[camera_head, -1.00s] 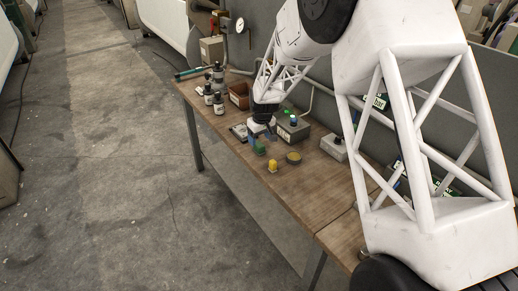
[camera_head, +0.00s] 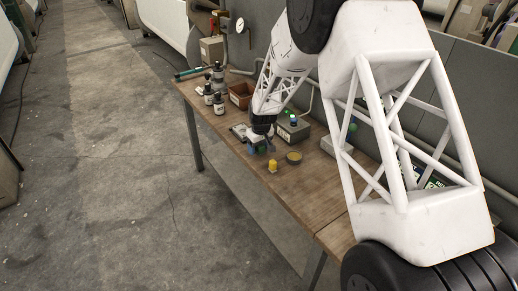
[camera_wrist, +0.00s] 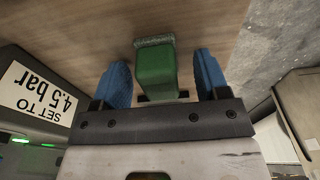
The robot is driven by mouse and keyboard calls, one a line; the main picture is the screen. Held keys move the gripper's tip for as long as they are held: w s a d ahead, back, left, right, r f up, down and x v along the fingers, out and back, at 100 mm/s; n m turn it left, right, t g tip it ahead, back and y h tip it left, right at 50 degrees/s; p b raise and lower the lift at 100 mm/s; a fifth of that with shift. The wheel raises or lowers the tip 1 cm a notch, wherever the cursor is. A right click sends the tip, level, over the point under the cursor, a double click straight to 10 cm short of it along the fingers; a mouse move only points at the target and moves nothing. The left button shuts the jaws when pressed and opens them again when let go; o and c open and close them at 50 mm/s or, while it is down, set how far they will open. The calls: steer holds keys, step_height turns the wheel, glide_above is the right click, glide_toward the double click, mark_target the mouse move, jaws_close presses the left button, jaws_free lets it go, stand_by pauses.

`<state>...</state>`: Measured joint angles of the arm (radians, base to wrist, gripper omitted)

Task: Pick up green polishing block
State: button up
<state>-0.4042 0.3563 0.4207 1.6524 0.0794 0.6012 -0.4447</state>
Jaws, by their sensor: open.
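The green polishing block (camera_wrist: 156,68) stands on the wooden table in the wrist view, with a paler, rough green band along its far edge. My gripper (camera_wrist: 166,82) is open, with one blue finger to the left of the block and one to the right. Gaps show between the block and both fingers. In the head view my gripper (camera_head: 262,147) is low over the table, and the block is mostly hidden behind it.
A grey box with buttons (camera_head: 292,128) stands behind. A "SET TO 4.5 bar" label (camera_wrist: 40,92) shows at left.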

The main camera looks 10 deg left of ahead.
steer(key=shift+c, duration=0.3)
steer(key=c, duration=1)
steer(key=shift+o, duration=0.2)
steer(key=shift+r, duration=0.15)
step_height(320, 180, up, 10)
steer(key=shift+f, duration=0.1)
steer(key=o, duration=0.3)
steer(key=shift+c, duration=1.1)
steer(key=w+a, duration=0.8)
steer(key=a, duration=0.3)
steer(key=shift+w+a, duration=0.15)
steer(key=shift+a, duration=0.15)
